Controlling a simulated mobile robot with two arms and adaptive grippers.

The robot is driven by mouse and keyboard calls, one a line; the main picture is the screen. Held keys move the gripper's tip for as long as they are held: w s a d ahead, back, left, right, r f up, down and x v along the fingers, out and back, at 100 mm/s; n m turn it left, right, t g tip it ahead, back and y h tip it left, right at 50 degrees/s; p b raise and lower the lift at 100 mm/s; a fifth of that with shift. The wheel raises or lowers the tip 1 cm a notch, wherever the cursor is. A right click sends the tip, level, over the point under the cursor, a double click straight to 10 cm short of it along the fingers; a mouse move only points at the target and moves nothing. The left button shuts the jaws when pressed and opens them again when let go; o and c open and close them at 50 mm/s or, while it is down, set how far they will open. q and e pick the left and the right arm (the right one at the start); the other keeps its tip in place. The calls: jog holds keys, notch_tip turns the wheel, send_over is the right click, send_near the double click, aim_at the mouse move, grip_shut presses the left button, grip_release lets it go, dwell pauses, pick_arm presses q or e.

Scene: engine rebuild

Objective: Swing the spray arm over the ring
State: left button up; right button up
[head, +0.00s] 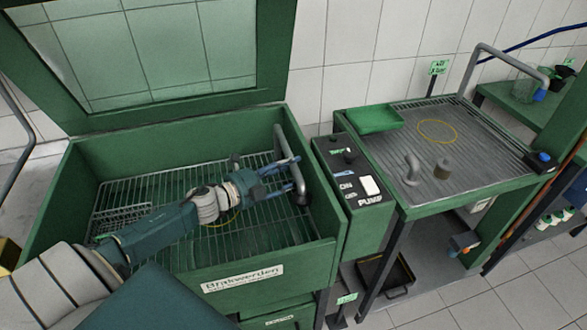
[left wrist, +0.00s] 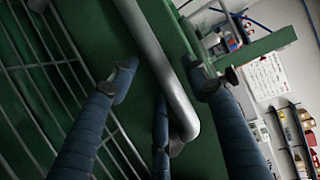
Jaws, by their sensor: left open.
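The spray arm (head: 287,148) is a bent grey pipe at the right inner wall of the green wash basin. It also shows in the left wrist view (left wrist: 162,65), running down to a bend. My left gripper (head: 296,178) is open at the pipe. In the left wrist view its blue fingers (left wrist: 163,78) spread on both sides of the pipe; I cannot tell whether they touch it. A thin yellow ring (head: 233,220) lies on the basin grate, mostly hidden under my left arm. My right gripper is not in view.
The green basin (head: 52,205) has high walls and a raised lid (head: 270,60). A pump switch box (head: 352,185) adjoins its right wall. The table (head: 460,165) farther right holds another yellow ring (head: 437,131), a green tray (head: 375,118) and a short bent pipe (head: 411,168).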

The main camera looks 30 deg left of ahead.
pick_arm(q)
jog(key=shift+x, duration=0.8)
grip_shut()
jog(key=shift+s, duration=0.1)
